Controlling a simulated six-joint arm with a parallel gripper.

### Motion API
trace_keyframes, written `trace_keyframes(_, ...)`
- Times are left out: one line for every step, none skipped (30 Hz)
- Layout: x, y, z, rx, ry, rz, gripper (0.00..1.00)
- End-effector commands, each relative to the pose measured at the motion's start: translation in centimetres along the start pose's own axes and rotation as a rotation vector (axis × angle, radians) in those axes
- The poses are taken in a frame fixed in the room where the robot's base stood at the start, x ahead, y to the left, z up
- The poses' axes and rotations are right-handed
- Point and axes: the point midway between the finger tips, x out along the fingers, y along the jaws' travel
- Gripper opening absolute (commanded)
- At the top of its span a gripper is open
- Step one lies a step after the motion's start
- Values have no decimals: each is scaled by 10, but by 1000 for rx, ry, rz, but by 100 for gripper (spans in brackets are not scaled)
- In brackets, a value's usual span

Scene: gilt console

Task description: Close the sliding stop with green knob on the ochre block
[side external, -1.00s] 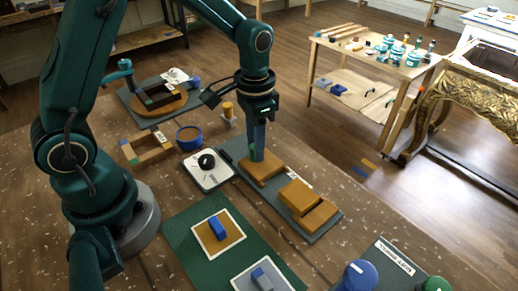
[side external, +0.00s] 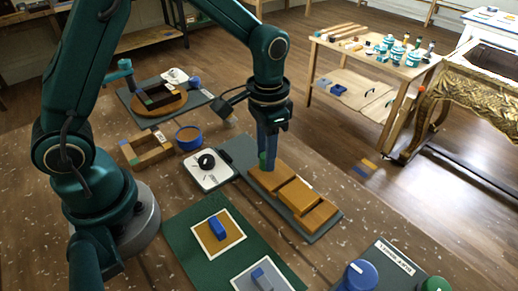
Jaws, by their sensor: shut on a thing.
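The ochre sliding stop (side external: 266,182) lies on a long grey base (side external: 236,148), with its near right end against or very close to the raised ochre block (side external: 297,196). A lower ochre piece (side external: 319,214) sits at the block's other side. The green knob (side external: 262,159) stands on the stop and is partly hidden by my gripper's blue fingers. My gripper (side external: 267,164) points down and is shut on the green knob.
A blue bowl (side external: 189,138) and a wooden frame (side external: 147,150) stand farther left. A green mat with a blue block (side external: 217,228) lies in front. Blue and green knobs (side external: 358,277) stand at the lower right.

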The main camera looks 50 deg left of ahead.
Motion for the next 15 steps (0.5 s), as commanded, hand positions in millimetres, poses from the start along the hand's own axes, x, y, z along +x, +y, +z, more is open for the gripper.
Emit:
trace_keyframes(-1, 8, -3, 5, 3, 1, 0)
trace_keyframes(-1, 11, -3, 5, 3, 1, 0)
trace_keyframes(-1, 14, -4, 2, 3, 1, 0)
trace_keyframes(-1, 16, -5, 2, 4, 1, 0)
trace_keyframes(-1, 17, -5, 2, 4, 1, 0)
trace_keyframes(-1, 18, -5, 0, 4, 1, 0)
trace_keyframes(-1, 18, -5, -1, 4, 1, 0)
trace_keyframes(-1, 18, -5, -1, 4, 1, 0)
trace_keyframes(-1, 17, -5, -2, 4, 1, 0)
trace_keyframes(-2, 17, -5, -2, 4, 1, 0)
trace_keyframes(-2, 17, -5, -2, 4, 2, 0)
trace_keyframes(-2, 17, -5, -2, 4, 2, 0)
trace_keyframes(-2, 17, -5, -2, 4, 2, 0)
trace_keyframes(-2, 17, -5, -2, 4, 2, 35)
trace_keyframes(-1, 17, -5, -2, 4, 2, 50)
